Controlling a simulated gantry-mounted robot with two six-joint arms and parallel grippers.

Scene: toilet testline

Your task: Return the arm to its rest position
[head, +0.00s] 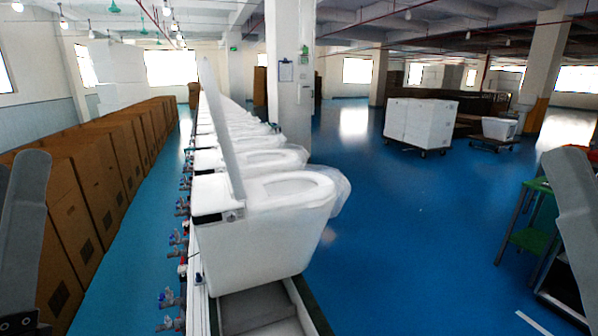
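Grey parts of my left arm (22,235) stand at the left edge of the head view. A grey part of my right arm (580,215) stands at the right edge. Neither gripper's fingers show, so I cannot see whether they are open or shut. Both visible arm parts are apart from the nearest white toilet (255,235), which sits on the line in the middle with its lid raised.
A row of toilets runs back along the testline (270,305), with valves (168,298) on its left side. Brown cartons (75,190) line the left. A green-topped table (530,240) stands at right. White boxes (420,122) are on a cart farther back. Blue floor between is clear.

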